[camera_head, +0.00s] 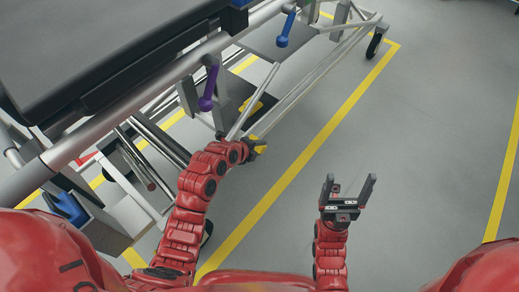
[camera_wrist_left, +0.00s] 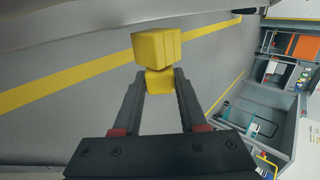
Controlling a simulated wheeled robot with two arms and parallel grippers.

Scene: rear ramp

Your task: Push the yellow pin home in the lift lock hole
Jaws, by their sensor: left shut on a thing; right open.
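My left gripper (camera_head: 250,147) reaches in beside the frame under the stretcher. Its jaws are shut on the yellow pin (camera_head: 260,145). In the left wrist view the pin (camera_wrist_left: 156,46) shows as a yellow block beyond the fingertips, with a smaller yellow part between the fingers of the left gripper (camera_wrist_left: 159,80). The pin's far side is hidden, and I cannot tell whether it touches the frame. I cannot make out the lift lock hole in either view. My right gripper (camera_head: 349,184) is open and empty over the floor, with fingers pointing up the picture.
The stretcher (camera_head: 90,50) with its dark top and grey rails fills the upper left. A purple lever (camera_head: 208,90) and a blue lever (camera_head: 286,28) hang from it. A wheel (camera_head: 376,42) stands at the top right. The grey floor (camera_head: 430,150) at the right is clear.

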